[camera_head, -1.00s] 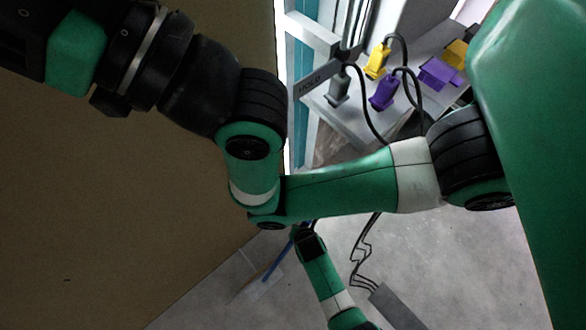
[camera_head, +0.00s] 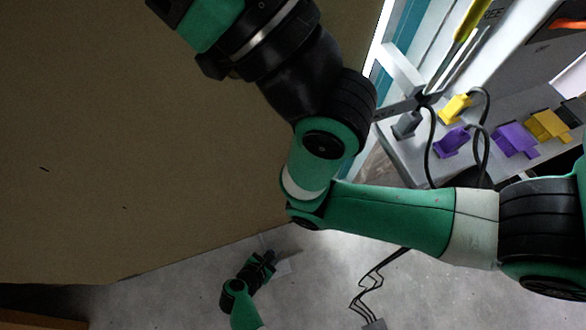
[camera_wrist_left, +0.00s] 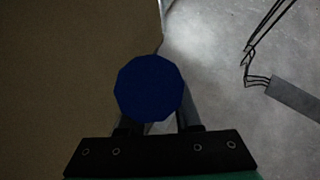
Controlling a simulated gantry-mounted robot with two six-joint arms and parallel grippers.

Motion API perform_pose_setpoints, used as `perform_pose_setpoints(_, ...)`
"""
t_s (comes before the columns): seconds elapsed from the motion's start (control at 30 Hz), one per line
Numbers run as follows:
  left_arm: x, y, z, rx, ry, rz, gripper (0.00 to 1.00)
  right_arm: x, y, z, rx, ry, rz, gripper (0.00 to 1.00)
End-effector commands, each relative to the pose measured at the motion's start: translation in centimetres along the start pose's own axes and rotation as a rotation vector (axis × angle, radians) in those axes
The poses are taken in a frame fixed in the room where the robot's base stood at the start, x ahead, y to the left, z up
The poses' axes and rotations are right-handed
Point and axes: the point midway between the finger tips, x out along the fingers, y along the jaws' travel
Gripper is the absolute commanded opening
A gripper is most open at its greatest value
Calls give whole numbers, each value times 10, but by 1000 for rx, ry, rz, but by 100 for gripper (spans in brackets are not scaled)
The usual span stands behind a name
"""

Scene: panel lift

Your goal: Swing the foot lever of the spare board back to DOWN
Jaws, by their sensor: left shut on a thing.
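The spare board seems to be the large brown panel (camera_head: 140,130) filling the left of the head view; it also fills the left of the left wrist view (camera_wrist_left: 70,70). My left gripper (camera_head: 268,260) is low in the head view, just below the panel's bottom edge. In the left wrist view a dark blue round knob (camera_wrist_left: 148,88), seemingly the foot lever's handle end, sits between the fingers. My left gripper is shut on it. The rest of the lever is mostly hidden by the gripper. My right gripper is not in view.
A grey shelf (camera_head: 410,160) with yellow, purple and grey plugs stands at the upper right. Black cables (camera_head: 375,280) run to a grey box on the floor. A brown edge (camera_head: 40,321) shows at the lower left. Grey floor (camera_head: 180,290) lies below the panel.

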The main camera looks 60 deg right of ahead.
Motion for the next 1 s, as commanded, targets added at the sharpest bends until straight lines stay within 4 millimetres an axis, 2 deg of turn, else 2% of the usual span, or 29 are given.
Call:
perform_pose_setpoints(0.1,-8,5,-7,-11,-19,-2,0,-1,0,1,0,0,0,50)
perform_pose_setpoints(0.43,-11,8,-5,-7,-30,-2,0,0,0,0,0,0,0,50)
perform_pose_setpoints(0.47,-11,8,-4,-7,-30,-2,36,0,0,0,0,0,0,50)
perform_pose_setpoints(0.6,-11,8,-5,-7,-28,-2,61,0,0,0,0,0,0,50)
perform_pose_setpoints(0.87,-11,7,-6,-8,-27,-2,62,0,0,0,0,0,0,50)
perform_pose_setpoints(1.0,-21,8,-4,-10,-26,-2,62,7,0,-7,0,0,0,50)
